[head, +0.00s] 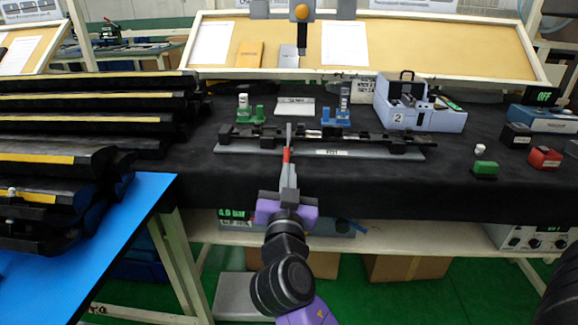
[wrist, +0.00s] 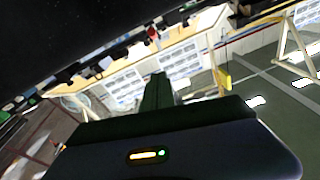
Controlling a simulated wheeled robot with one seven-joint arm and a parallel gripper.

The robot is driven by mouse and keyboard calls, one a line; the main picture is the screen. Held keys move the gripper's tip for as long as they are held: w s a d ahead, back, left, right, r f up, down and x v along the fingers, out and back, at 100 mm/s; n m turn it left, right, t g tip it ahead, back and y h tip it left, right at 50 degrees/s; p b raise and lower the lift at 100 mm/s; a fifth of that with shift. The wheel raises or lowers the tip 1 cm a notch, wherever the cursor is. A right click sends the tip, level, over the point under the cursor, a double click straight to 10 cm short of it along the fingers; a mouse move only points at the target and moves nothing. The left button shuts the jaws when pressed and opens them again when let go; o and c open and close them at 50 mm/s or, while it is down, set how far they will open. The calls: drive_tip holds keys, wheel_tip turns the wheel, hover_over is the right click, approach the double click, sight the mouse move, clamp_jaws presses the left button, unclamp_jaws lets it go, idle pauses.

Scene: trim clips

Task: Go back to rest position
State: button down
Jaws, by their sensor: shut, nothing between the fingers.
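My gripper (head: 288,150) stands at the front middle of the black-covered bench (head: 400,187) in the head view. Its narrow grey fingers, with a red band, point up and away from me, in front of the long fixture (head: 335,152). The fingers are shut with nothing between them. They overlap the fixture in the picture, and I cannot tell whether they touch it. In the wrist view, the dark gripper body (wrist: 155,135) and its fingers (wrist: 157,92) point out toward a tilted view of the room.
Dark trim pieces with yellow strips (head: 75,122) are stacked at left, near a blue table surface (head: 125,220). Green (head: 244,112) and blue (head: 337,117) clamps stand by the fixture. A pale box marked 2 (head: 425,118) and red (head: 545,157) and green (head: 484,167) blocks sit right.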

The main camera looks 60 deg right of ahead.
drive_tip(key=shift+s+a, duration=0.25)
drive_tip(key=shift+a, duration=0.2)
